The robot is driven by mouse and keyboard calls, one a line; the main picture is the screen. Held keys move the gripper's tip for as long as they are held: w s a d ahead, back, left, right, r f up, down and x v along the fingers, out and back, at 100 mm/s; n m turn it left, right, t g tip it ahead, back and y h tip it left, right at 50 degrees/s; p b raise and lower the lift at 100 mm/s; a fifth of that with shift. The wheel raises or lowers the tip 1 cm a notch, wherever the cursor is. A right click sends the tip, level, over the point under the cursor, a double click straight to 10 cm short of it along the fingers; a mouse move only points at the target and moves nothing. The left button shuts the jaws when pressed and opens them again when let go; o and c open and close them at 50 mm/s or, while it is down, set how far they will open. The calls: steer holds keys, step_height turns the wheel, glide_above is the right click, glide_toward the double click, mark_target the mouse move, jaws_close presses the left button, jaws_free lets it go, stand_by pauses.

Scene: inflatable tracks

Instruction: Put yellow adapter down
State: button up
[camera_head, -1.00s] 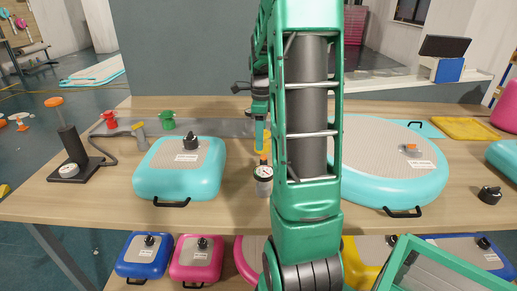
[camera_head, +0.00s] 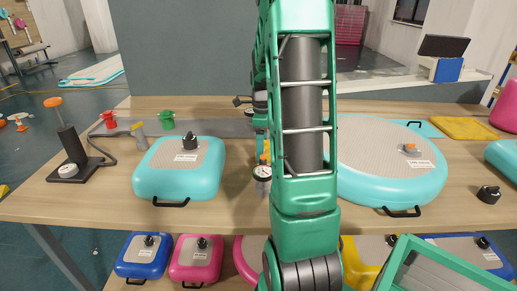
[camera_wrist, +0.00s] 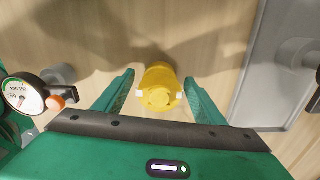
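The yellow adapter (camera_wrist: 159,90) is upright on the wooden table in the wrist view, seen from above, with white tabs at its sides. My gripper (camera_wrist: 159,78) is open around it, one green finger on each side, with a narrow gap showing between the fingers and the adapter. In the head view my green arm hides the gripper and most or all of the adapter.
A round pressure gauge (camera_head: 263,173) with an orange knob is close to my gripper; it also shows in the wrist view (camera_wrist: 23,94). Turquoise inflatables flank my arm, left (camera_head: 180,170) and right (camera_head: 385,165). A grey strip (camera_head: 220,128) holds red and green fittings.

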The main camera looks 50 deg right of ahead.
step_height(320, 180, up, 11)
steer(key=shift+r, duration=0.15)
steer(key=shift+a+r, duration=0.15)
steer(key=shift+r, duration=0.3)
steer(key=s+a+n, duration=0.3)
steer(key=a+n, duration=0.1)
steer(key=s+a+n, duration=0.3)
steer(key=a, duration=0.1)
steer(key=s+a+n, duration=0.3)
steer(key=a+n, duration=0.1)
steer(key=shift+s+f+n, duration=0.15)
steer(key=shift+s+n, duration=0.15)
steer(key=s+a+f+n, duration=0.5)
steer(key=s+a+n, duration=0.3)
steer(key=s+n, duration=0.3)
steer(key=shift+s+a, duration=0.15)
steer(key=shift+a, duration=0.25)
